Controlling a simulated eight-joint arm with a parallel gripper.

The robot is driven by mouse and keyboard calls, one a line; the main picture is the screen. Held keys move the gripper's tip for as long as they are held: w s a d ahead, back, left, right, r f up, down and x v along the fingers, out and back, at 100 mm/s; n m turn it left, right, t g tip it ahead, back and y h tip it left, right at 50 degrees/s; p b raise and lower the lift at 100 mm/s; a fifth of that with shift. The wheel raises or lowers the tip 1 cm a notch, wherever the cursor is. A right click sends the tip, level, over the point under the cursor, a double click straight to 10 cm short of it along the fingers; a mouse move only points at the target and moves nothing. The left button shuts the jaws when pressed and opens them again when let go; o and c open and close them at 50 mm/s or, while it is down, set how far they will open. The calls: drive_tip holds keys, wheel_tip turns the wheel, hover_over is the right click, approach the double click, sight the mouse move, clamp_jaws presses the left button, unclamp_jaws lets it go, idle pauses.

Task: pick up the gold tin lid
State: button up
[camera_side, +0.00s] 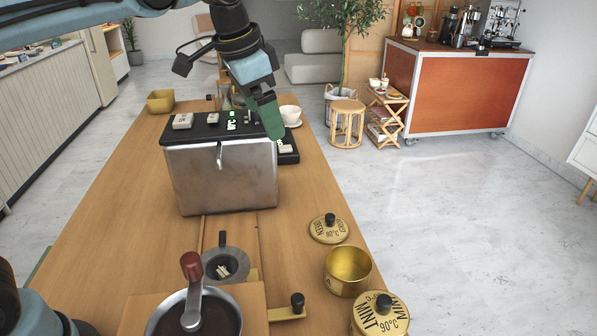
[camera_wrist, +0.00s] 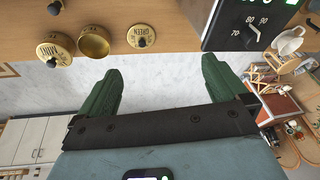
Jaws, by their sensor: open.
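The gold tin lid (camera_side: 318,234), round with a black knob and dark "GREEN 80°C" lettering, lies on the right part of the wooden table. It also shows in the wrist view (camera_wrist: 134,40), beyond the gap between the fingers. An open gold tin (camera_side: 348,281) stands beside it, and a lidded gold tin marked "MINT" (camera_side: 368,325) stands nearer the camera. My gripper (camera_side: 272,125) is high by the far right end of the metal box, apart from the lid. In the wrist view its green fingers (camera_wrist: 158,85) are spread and empty, with floor behind them.
The metal box (camera_side: 222,180) with a black top stands on the table behind the lid. A grinder with a crank (camera_side: 192,290) and a dark round vessel (camera_side: 226,251) stand left of the tins. A white cup (camera_side: 290,115) is at the back. Bare wood surrounds the lid.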

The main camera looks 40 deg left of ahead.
drive_tip(key=w+d+f+m+g, duration=0.2)
drive_tip(key=w+d, duration=0.2)
drive_tip(key=w, duration=0.1)
drive_tip(key=m+g, duration=0.2)
drive_tip(key=m, duration=0.2)
hover_over(330, 215)
wheel_tip(330, 215, down, 6)
drive_tip(key=shift+y, duration=0.3)
wheel_tip(330, 215, down, 18)
drive_tip(key=shift+f, duration=0.15)
drive_tip(key=c, duration=0.7)
